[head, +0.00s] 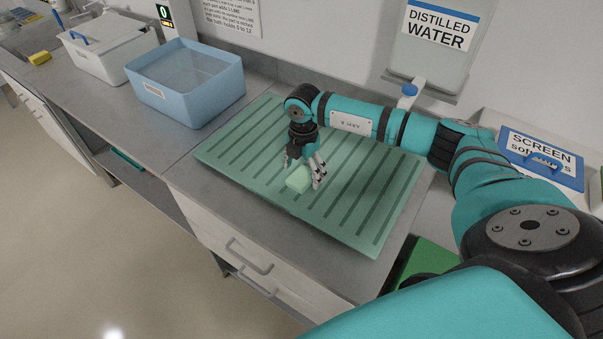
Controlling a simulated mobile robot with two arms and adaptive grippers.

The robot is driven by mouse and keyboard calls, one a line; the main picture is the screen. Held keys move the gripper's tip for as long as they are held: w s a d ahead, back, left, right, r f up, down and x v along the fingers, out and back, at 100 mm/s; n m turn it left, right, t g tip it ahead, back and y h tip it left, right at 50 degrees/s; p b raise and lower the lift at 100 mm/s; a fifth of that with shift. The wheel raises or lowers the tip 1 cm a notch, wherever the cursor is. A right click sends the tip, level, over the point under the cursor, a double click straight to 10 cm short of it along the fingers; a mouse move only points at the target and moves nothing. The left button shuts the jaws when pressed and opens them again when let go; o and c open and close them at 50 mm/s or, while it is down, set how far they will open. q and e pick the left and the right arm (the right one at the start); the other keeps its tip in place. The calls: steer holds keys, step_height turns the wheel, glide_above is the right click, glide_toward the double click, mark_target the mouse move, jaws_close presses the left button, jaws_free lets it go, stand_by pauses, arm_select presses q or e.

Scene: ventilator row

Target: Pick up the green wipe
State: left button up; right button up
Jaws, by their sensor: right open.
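The green wipe (298,180) is a small pale green block lying on the ribbed green mat (350,232) on the counter. My right gripper (301,176) points down over the mat, with its fingers spread close around or just above the wipe. The gripper is open, and I cannot tell whether a finger touches the wipe. Part of the wipe's right side is hidden by a finger. My left gripper is not in view.
A blue open tub (190,95) stands left of the mat. A white lidded box (100,58) and a yellow item (40,58) are farther left. A distilled water container (432,50) hangs on the wall. A blue-lidded screen box (540,160) is at right. The mat's front is clear.

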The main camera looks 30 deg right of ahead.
steer(key=shift+f, duration=0.65)
steer(key=c, duration=1.1)
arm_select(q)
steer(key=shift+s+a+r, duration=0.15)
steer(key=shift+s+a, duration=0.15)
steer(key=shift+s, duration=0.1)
arm_select(e)
steer(key=shift+o, duration=0.2)
